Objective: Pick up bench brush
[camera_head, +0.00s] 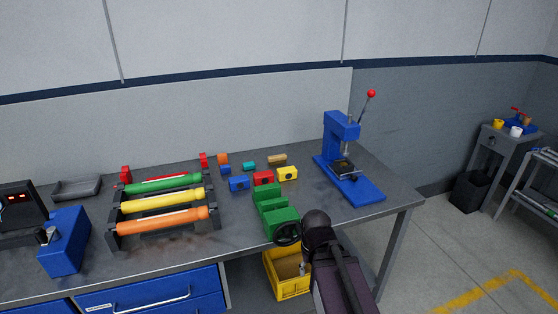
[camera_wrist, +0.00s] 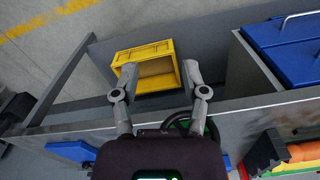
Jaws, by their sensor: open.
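I cannot pick out a bench brush for certain. A small tan piece (camera_head: 277,160) lies at the back of the workbench, left of the blue press; it is too small to tell whether it is the brush. My gripper (camera_wrist: 160,76) is open and empty in the wrist view, its two fingers spread over the workbench's front edge and the yellow bin below. In the head view my arm covers most of the gripper, beside the green vise.
The workbench (camera_head: 240,243) holds a green vise (camera_head: 277,212), a blue press (camera_head: 345,150), coloured rollers (camera_head: 163,199) and several small blocks. A yellow bin (camera_head: 290,288) stands under it and shows in the wrist view (camera_wrist: 125,57). Floor is open at right.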

